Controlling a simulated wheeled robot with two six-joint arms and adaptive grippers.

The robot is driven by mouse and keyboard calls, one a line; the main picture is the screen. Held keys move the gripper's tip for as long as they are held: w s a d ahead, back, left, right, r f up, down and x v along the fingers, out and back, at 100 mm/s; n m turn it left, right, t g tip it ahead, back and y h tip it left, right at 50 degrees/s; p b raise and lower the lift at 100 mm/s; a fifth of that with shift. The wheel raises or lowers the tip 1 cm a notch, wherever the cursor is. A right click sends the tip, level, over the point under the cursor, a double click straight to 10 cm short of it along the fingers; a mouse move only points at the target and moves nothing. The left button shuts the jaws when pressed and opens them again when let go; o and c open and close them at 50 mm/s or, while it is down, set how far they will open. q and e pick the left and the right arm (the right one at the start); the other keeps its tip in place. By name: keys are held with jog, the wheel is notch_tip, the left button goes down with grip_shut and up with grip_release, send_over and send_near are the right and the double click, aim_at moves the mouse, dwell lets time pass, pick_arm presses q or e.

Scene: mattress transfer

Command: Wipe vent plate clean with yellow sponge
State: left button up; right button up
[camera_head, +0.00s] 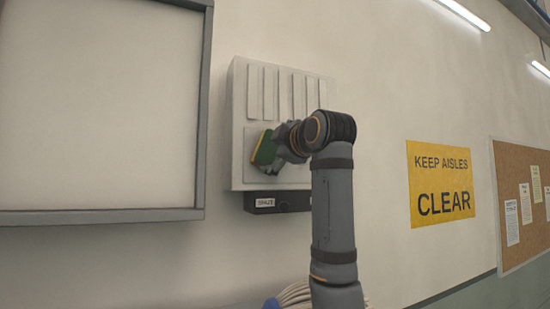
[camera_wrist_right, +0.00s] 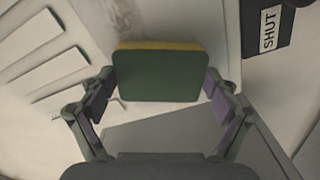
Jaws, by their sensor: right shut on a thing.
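The vent plate (camera_head: 285,85) is a pale wall panel with several raised vertical slats, ahead of me in the head view. Its slats (camera_wrist_right: 45,62) also show at the left of the right wrist view. A dark grey smudge (camera_wrist_right: 128,14) shows there, just beyond the sponge. The sponge (camera_head: 264,147) has a green layer and a yellow layer. My right gripper (camera_head: 271,150) is shut on it, at the plate's lower left part. In the right wrist view the sponge (camera_wrist_right: 158,75) sits between both fingers, yellow edge away from me. I cannot tell whether it touches the plate. My left gripper is not in view.
A dark box (camera_head: 290,201) with a label sits just under the plate; the label (camera_wrist_right: 269,29) reads "SHUT" in the wrist view. A grey-framed white board (camera_head: 95,110) is left, a yellow sign (camera_head: 440,183) right, and a cork board (camera_head: 522,165) further right.

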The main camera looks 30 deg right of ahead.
jog(key=shift+s+d, duration=0.1)
jog(key=shift+d, duration=1.9)
jog(key=shift+d, duration=0.1)
jog(key=shift+d, duration=5.65)
jog(key=a, duration=0.8)
jog(key=shift+a, duration=0.2)
